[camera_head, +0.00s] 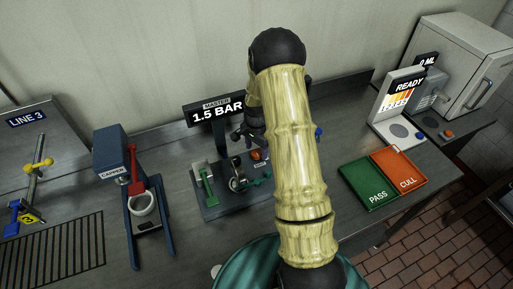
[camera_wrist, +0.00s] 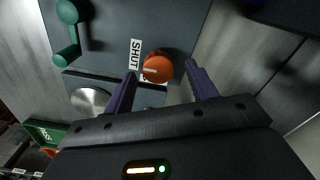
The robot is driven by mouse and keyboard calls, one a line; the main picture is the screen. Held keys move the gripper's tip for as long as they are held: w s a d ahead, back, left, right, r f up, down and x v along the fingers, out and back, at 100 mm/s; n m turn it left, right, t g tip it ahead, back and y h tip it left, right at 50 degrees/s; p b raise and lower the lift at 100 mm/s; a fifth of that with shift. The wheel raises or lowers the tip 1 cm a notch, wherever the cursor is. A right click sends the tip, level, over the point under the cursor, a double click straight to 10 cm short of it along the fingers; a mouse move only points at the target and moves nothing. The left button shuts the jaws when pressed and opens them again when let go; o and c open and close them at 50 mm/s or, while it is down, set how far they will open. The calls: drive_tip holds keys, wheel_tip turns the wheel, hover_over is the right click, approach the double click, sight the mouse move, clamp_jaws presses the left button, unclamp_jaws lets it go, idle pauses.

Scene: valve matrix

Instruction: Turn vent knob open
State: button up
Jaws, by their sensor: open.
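An orange round knob (camera_wrist: 158,68) with a pale pointer line sits on a dark panel (camera_wrist: 110,45) in the wrist view. A white label reading SHUT (camera_wrist: 135,57) is just left of it, and the pointer line is toward that label. My gripper (camera_wrist: 160,70) is open, with one purple finger on each side of the knob and visible gaps; I cannot tell how deep the fingers reach. In the head view the orange knob (camera_head: 256,155) shows small on the panel, and my gripper (camera_head: 246,134) is near it, partly hidden by my arm.
A green handle (camera_wrist: 66,30) stands on the panel left of the knob. In the head view a 1.5 BAR display (camera_head: 217,112) stands behind the panel. A green PASS tray (camera_head: 369,184) and an orange CULL tray (camera_head: 400,172) lie right; a blue capper (camera_head: 112,150) stands left.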

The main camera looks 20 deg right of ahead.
drive_tip(key=shift+d+f, duration=0.1)
drive_tip(key=shift+f, duration=0.5)
drive_tip(key=c, duration=1)
